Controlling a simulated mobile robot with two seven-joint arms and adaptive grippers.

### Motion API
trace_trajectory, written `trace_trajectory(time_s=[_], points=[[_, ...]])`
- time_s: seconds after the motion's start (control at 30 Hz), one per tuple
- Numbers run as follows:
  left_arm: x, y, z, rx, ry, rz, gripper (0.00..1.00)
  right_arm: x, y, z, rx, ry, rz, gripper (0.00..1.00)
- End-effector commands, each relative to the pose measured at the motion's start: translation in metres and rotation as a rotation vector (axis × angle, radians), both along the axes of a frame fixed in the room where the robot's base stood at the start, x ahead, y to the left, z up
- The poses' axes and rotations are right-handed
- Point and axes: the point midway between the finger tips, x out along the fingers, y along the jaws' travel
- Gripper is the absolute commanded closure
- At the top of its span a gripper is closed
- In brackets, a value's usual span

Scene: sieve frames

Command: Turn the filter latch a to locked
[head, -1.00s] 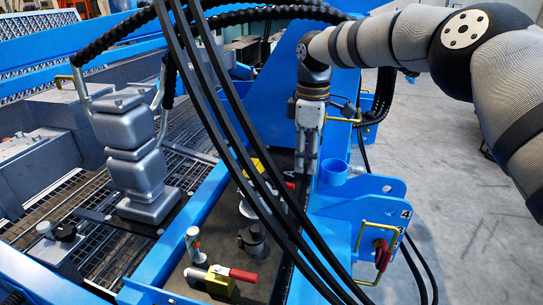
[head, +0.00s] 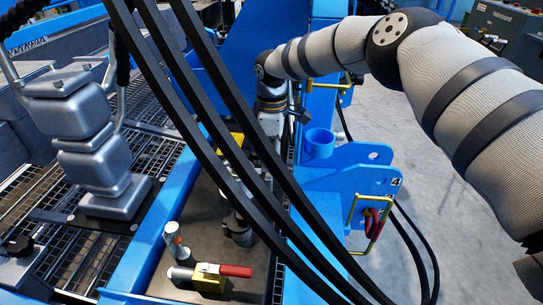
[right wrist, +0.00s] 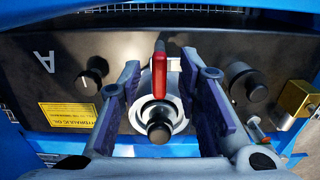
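The latch (right wrist: 160,85) that I take for filter latch a is a red lever on a round silver plate with a dark round end below it. It sits near the middle of the right wrist view, on a dark panel (right wrist: 55,40) marked with a letter A. My right gripper (right wrist: 160,66) is open, with its purple-padded fingers on either side of the lever and gaps visible on both sides. In the head view the right gripper (head: 266,160) is over the dark panel, its fingers mostly behind black hoses. The latch cannot be made out there. My left gripper is not in view.
Black knobs flank the latch, left (right wrist: 95,72) and right (right wrist: 246,84). A brass block (right wrist: 295,99) stands far right. In the head view, thick black hoses (head: 215,140) cross the panel.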

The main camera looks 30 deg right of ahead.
Motion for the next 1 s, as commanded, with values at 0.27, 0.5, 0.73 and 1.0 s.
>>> trace_trajectory(time_s=[0.27,0.5,0.73,1.0], points=[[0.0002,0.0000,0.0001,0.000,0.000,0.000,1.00,0.0001,0.0000,0.0000,0.000,0.000,0.000,0.84],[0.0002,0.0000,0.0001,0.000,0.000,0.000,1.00,0.0001,0.0002,0.0002,0.000,0.000,0.000,1.00],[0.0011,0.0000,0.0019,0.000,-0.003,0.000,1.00,0.0001,0.0004,0.0011,-0.001,-0.001,-0.030,1.00],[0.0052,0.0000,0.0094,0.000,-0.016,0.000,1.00,-0.0002,0.0009,0.0029,-0.002,-0.002,-0.193,1.00]])
